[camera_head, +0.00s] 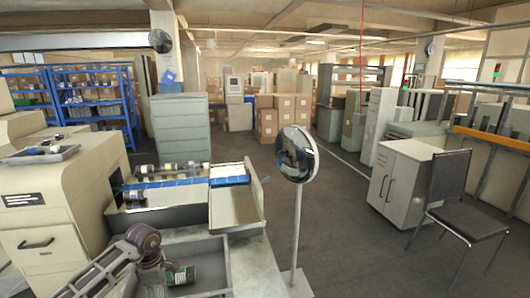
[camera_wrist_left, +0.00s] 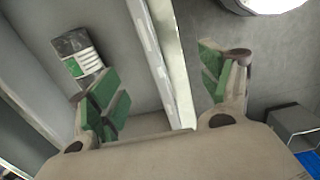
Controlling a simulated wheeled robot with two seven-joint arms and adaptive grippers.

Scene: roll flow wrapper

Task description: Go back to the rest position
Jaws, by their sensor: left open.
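My left gripper (camera_wrist_left: 158,75) is open and empty in the left wrist view, its two green-padded fingers spread wide. A dark roll with a green and white label (camera_wrist_left: 77,53) lies in a grey tray (camera_wrist_left: 140,110), just beyond the left finger and apart from the other. In the head view the same roll (camera_head: 181,276) lies in the grey tray (camera_head: 215,275) at the bottom, beside my left arm. My left arm reaches in from the lower left over that tray; its fingertips are hard to make out there. My right gripper is not in view.
The beige wrapper machine (camera_head: 50,205) stands at left, with a small tray (camera_head: 40,155) on top. A chair (camera_head: 463,215) and cabinet (camera_head: 400,185) stand beyond open floor.

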